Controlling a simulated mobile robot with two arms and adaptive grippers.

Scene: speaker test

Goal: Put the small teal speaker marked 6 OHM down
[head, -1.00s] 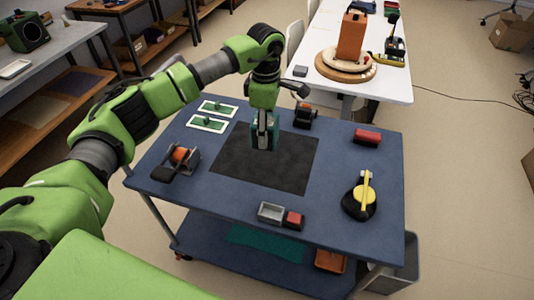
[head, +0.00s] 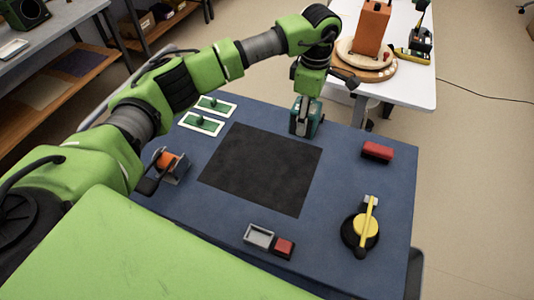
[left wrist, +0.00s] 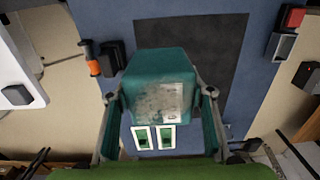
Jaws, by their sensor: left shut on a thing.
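The small teal speaker (head: 306,120) is between the fingers of my left gripper (head: 304,108), at the back edge of the blue table (head: 350,215). In the left wrist view the speaker (left wrist: 155,75) fills the space between the two fingers (left wrist: 160,105). It shows a worn grey patch and a pale label too small to read. My left gripper is shut on it. I cannot tell whether its underside touches the table. The black mat (head: 262,170) lies bare to its front left. My right gripper is not in view.
Two white-framed green cards (head: 202,123), an orange-and-black dispenser (head: 172,163), a grey tray (head: 259,236), a red block (head: 284,247), a red item (head: 377,151) and a black-and-yellow tool (head: 361,230) stand around the mat. An orange-and-black item (left wrist: 98,65) is beside the speaker.

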